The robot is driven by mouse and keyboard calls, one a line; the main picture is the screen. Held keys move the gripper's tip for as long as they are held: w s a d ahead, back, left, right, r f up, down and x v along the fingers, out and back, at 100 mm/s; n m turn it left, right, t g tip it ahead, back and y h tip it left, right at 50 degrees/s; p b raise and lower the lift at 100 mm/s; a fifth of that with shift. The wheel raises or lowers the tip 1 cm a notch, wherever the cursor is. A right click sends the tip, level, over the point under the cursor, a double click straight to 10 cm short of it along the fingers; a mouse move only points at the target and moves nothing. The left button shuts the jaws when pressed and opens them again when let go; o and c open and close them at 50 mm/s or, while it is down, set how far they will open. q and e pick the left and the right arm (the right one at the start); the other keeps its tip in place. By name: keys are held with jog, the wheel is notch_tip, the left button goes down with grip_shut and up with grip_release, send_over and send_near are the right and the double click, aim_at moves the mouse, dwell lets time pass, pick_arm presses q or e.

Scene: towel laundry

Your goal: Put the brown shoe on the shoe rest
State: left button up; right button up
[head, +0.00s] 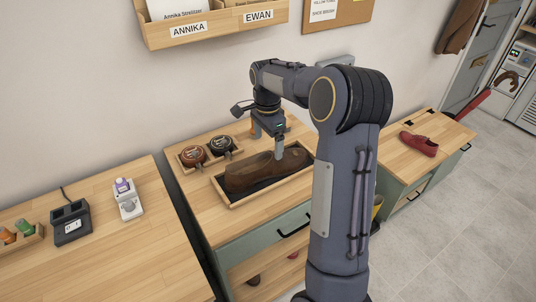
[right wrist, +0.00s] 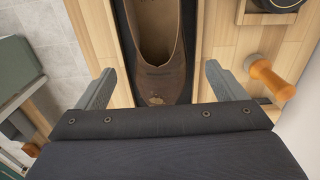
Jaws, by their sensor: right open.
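The brown shoe (head: 250,174) lies in a shallow wooden tray with a dark lining (head: 236,205) on the middle bench. I cannot tell whether this tray is the shoe rest. The right wrist view shows the shoe (right wrist: 155,75) from above, with its opening towards the top of the picture. My right gripper (head: 268,140) is open over the shoe, pointing down. In the right wrist view its fingers (right wrist: 160,88) stand apart to the left and right of the shoe, with gaps on both sides. My left gripper is not in view.
Two round tins (head: 192,155) sit in a holder behind the tray. An orange-handled tool (right wrist: 270,76) stands near the right finger. A red shoe (head: 419,144) is on the right bench. The left bench holds a black device (head: 71,222) and a white one (head: 128,205).

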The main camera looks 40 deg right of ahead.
aim_at(267, 155)
jog(key=s+a+r+n+t+y, duration=0.2)
jog(key=s+a+r+n+t, duration=0.1)
jog(key=s+a+r+n, duration=0.85)
jog(key=s+a+f+n+t+y, duration=0.1)
jog(key=s+a+f+n, duration=0.2)
jog(key=s, duration=0.4)
jog(key=s+a+f+n+t, duration=0.1)
jog(key=s+a+f+n, duration=0.2)
jog(key=s+a, duration=0.3)
jog(key=shift+s+f+t+y, duration=0.4)
jog(key=shift+s+f, duration=0.2)
jog(key=shift+f, duration=0.3)
jog(key=shift+a, duration=0.1)
